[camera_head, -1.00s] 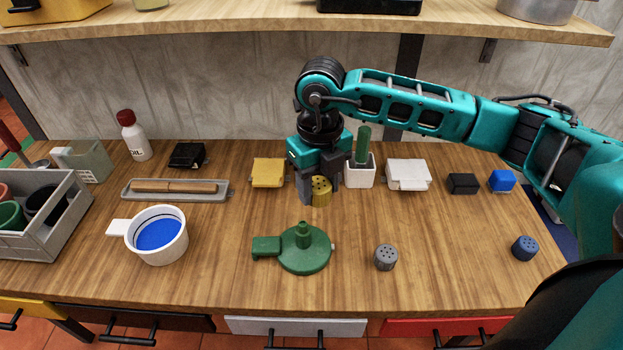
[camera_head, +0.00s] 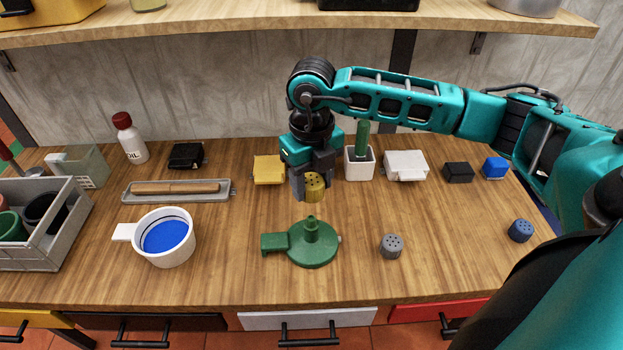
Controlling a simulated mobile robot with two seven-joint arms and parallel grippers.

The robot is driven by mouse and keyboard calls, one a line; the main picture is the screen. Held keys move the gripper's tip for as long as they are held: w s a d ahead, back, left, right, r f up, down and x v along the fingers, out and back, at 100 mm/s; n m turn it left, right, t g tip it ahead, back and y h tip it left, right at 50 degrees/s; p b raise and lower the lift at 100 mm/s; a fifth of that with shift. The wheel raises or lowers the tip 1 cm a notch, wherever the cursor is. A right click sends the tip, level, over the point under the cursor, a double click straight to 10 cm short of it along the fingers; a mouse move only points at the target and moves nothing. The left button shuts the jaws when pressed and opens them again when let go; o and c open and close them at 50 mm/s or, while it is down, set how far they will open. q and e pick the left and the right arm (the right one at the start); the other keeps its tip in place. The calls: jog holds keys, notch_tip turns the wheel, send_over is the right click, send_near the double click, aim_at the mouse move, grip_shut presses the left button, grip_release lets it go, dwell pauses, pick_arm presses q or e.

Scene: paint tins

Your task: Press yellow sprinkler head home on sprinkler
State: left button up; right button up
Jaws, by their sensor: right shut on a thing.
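The yellow sprinkler head (camera_head: 315,187) is a small perforated cap. My right gripper (camera_head: 312,190) points down and is shut on it, behind the sprinkler; whether the head still touches the table I cannot tell. The green sprinkler (camera_head: 313,248) is a round base with an upright stem on top and a side connector pointing left. It stands on the table at front centre, its stem bare. My left gripper is not in view.
A grey perforated head (camera_head: 391,246) stands right of the sprinkler, a blue one (camera_head: 520,231) farther right. A white pot of blue paint (camera_head: 165,237) stands left. Behind are a yellow block (camera_head: 268,170), a white planter (camera_head: 359,163) and a white box (camera_head: 405,166). Table around the sprinkler is clear.

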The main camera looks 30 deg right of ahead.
jog(key=b, duration=0.5)
send_over(311, 218)
jog(key=shift+s+f, duration=0.1)
jog(key=shift+f, duration=2.8)
jog(key=shift+f, duration=0.6)
jog(key=shift+f, duration=1.2)
jog(key=o, duration=1)
notch_tip(311, 218, up, 13)
jog(key=shift+p, duration=0.45)
